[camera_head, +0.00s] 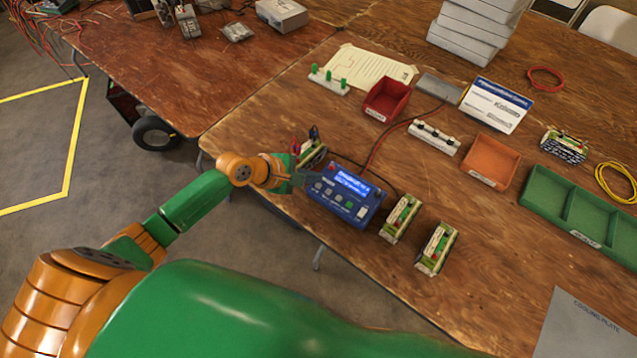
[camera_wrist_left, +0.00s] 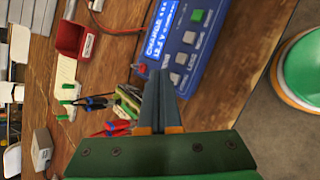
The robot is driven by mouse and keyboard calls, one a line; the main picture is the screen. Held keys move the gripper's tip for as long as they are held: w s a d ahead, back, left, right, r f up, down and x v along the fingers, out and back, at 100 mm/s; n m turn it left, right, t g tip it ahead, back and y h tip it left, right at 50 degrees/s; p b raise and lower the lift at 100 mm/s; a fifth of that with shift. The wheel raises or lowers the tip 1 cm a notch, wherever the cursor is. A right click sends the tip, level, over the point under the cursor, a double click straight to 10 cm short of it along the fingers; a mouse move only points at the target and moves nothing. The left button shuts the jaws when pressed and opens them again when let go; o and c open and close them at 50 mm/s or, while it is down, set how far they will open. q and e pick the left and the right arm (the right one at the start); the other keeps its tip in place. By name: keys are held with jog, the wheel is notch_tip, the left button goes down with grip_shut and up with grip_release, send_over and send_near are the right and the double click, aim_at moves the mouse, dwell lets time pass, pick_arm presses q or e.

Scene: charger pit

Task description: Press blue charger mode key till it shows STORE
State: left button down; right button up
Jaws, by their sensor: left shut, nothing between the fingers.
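The blue charger (camera_head: 367,193) lies on the wooden table, with a lit blue screen (camera_head: 353,183), several grey keys and a green key (camera_head: 362,212). In the left wrist view the charger (camera_wrist_left: 197,60) is seen sideways; its screen (camera_wrist_left: 160,32) seems to read CHARGE with a voltage below. Key labels are too small to read surely. My left gripper (camera_head: 303,181) is shut and empty at the charger's left end. Its fingertips (camera_wrist_left: 158,73) are close to the nearest grey keys; I cannot tell whether they touch. My right gripper is not in view.
A battery pack with leads (camera_head: 312,153) stands just behind my left gripper. Two more packs (camera_head: 398,220) (camera_head: 436,250) stand right of the charger. A red bin (camera_head: 388,100), an orange bin (camera_head: 488,162) and a green tray (camera_head: 540,190) are farther off.

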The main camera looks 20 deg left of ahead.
aim_at(314, 187)
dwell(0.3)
pick_arm(q)
jog(key=shift+f, duration=0.4)
jog(key=shift+f, duration=0.4)
dwell(0.5)
jog(key=shift+s, duration=0.1)
jog(key=shift+r+p, duration=0.8)
jog(key=shift+p, duration=0.05)
notch_tip(314, 187, up, 5)
jog(key=p, duration=0.6)
jog(key=shift+r, duration=0.1)
